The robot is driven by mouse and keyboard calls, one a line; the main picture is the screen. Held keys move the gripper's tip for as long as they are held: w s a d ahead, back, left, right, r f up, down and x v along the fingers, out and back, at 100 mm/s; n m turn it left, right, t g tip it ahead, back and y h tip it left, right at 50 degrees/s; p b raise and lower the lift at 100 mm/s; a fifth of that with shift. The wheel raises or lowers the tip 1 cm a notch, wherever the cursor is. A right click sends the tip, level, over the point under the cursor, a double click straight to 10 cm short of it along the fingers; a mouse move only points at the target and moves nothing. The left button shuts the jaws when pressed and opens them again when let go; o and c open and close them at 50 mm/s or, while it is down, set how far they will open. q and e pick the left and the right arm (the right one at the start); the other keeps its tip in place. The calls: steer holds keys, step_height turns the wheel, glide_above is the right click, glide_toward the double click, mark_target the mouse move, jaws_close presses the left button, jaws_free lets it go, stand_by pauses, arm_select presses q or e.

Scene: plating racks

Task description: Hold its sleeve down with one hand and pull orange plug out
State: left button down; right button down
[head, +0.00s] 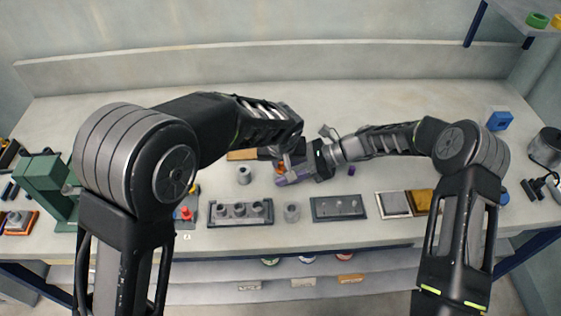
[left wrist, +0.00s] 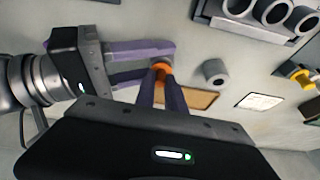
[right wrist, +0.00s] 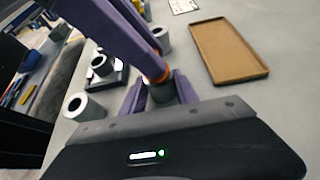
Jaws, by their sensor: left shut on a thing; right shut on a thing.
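The orange plug (left wrist: 162,67) sits between the purple fingertips of my left gripper (left wrist: 161,78), which is shut on it. The plug also shows in the right wrist view (right wrist: 161,76), at the top of a grey sleeve (right wrist: 160,94). My right gripper (right wrist: 160,86) is shut on that sleeve from the side. In the head view the two grippers meet near the middle of the table, with a bit of orange (head: 279,167) visible between them. The fingers hide much of plug and sleeve. I cannot tell how deep the plug sits.
A brown tray (right wrist: 263,69) lies close by the hands. A loose grey sleeve (head: 244,174) stands left of the grippers, another (head: 292,212) in front. A rack with three sleeves (head: 240,221) and a dark pin plate (head: 325,215) lie along the front. The back of the table is clear.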

mark_target(281, 164)
arm_select(q)
steer(key=shift+n, duration=0.5)
steer(key=shift+r, duration=0.15)
steer(key=shift+r, duration=2.05)
arm_select(e)
steer(key=c, duration=0.8)
jaws_free()
steer(key=shift+c, duration=0.2)
